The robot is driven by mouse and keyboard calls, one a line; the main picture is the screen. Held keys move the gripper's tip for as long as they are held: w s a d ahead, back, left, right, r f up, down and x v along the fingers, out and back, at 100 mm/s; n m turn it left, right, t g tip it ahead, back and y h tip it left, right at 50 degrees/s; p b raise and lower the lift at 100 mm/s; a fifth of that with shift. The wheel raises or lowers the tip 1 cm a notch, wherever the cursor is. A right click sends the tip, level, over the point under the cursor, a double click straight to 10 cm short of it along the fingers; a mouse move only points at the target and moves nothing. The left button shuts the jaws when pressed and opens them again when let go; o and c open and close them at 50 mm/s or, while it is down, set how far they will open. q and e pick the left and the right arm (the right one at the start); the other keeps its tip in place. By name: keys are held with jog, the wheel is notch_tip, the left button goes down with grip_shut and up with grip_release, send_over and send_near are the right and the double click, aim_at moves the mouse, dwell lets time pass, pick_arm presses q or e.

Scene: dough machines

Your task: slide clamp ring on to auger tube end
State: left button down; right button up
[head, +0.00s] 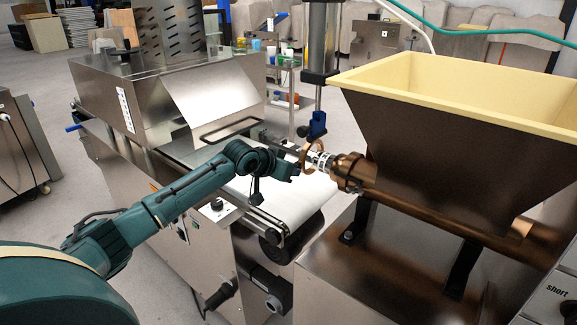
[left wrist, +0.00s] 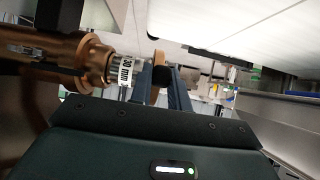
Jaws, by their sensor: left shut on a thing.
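The clamp ring (head: 306,152) is a copper-coloured band. My left gripper (head: 296,168) is shut on it, and in the left wrist view the ring (left wrist: 157,78) stands edge-on between the two fingers (left wrist: 160,88). The auger tube (head: 349,172) is copper with a flanged end, and a white marked nozzle (head: 322,162) sticks out of it towards the ring. In the left wrist view the nozzle (left wrist: 122,70) points at the ring, which is just beyond its tip. A finger partly hides the gap, so I cannot tell whether they touch. My right gripper is not in view.
A large hopper (head: 440,135) with a cream rim stands above the tube on the right. A white conveyor belt (head: 268,196) runs below the gripper. A steel machine (head: 165,95) stands behind left.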

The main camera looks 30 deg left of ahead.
pick_arm(q)
jog(key=d+p, duration=0.3)
jog(key=d, duration=0.3)
jog(key=shift+s+p, duration=0.3)
jog(key=shift+p, duration=0.05)
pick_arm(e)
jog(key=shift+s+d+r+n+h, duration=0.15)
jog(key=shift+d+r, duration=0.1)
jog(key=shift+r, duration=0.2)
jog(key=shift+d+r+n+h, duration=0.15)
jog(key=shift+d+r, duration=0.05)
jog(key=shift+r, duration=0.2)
pick_arm(q)
jog(key=shift+r, duration=0.15)
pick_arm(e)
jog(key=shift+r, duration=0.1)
pick_arm(q)
jog(key=shift+p, duration=0.5)
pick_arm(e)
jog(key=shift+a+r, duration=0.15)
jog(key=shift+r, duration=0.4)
pick_arm(q)
jog(key=shift+s+d+p, duration=0.15)
jog(key=shift+d+p, duration=0.3)
jog(key=shift+d, duration=0.35)
jog(key=shift+s+d+p, duration=0.1)
jog(key=shift+d+p, duration=0.3)
jog(key=shift+d, duration=0.4)
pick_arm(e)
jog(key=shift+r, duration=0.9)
